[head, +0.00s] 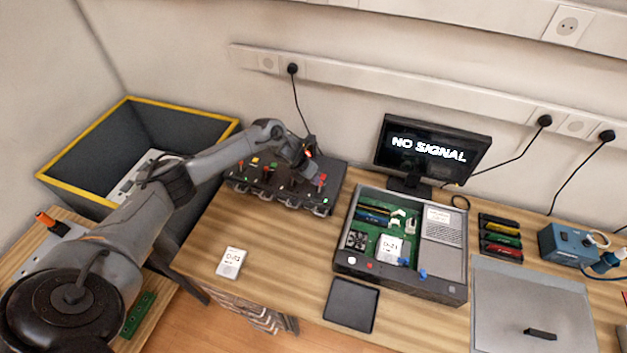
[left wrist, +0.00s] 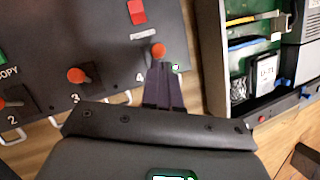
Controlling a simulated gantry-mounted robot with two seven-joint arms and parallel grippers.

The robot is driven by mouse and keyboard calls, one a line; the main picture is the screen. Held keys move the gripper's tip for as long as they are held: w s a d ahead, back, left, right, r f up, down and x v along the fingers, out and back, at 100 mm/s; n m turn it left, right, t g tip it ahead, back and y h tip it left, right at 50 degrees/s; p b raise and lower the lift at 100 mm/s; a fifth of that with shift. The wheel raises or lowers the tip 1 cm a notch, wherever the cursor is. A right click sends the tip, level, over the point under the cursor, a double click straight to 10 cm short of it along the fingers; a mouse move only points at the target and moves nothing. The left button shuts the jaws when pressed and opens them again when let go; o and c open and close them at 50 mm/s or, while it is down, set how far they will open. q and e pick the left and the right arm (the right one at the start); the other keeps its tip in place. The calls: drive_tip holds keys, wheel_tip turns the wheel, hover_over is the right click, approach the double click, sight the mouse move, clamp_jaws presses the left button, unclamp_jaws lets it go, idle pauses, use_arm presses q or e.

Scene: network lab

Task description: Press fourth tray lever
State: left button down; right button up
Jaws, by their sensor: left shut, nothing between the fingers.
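The dark tray unit (head: 262,196) stands at the back left of the table. In the left wrist view its panel (left wrist: 105,58) carries numbered orange-red levers. The fourth lever (left wrist: 158,50) is by the "4" mark, with a red square button (left wrist: 137,11) beyond it and a small green light (left wrist: 176,68) to its right. My left gripper (left wrist: 162,66) is shut and empty, its fingertips right beside the fourth lever. Whether they touch it I cannot tell. In the head view my left gripper (head: 313,180) is over the unit's right end. My right gripper is not in view.
An open computer case (head: 455,235) stands close to the right of the unit. A monitor (head: 430,148) reading NO SIGNAL is behind it. A white drive (head: 231,262) and a black tray (head: 351,305) lie in front. A yellow-rimmed bin (head: 85,135) is at left.

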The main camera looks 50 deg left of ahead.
use_arm(q)
drive_tip(key=shift+s+r, duration=0.1)
drive_tip(key=shift+r, duration=0.05)
drive_tip(key=shift+s+r+p, duration=0.15)
drive_tip(key=shift+r+p, duration=0.05)
drive_tip(key=shift+p, duration=0.15)
drive_tip(key=s+p+v, duration=0.1)
drive_tip(key=v, duration=1.1)
drive_tip(key=shift+s+f, duration=0.2)
drive_tip(key=shift+s, duration=0.15)
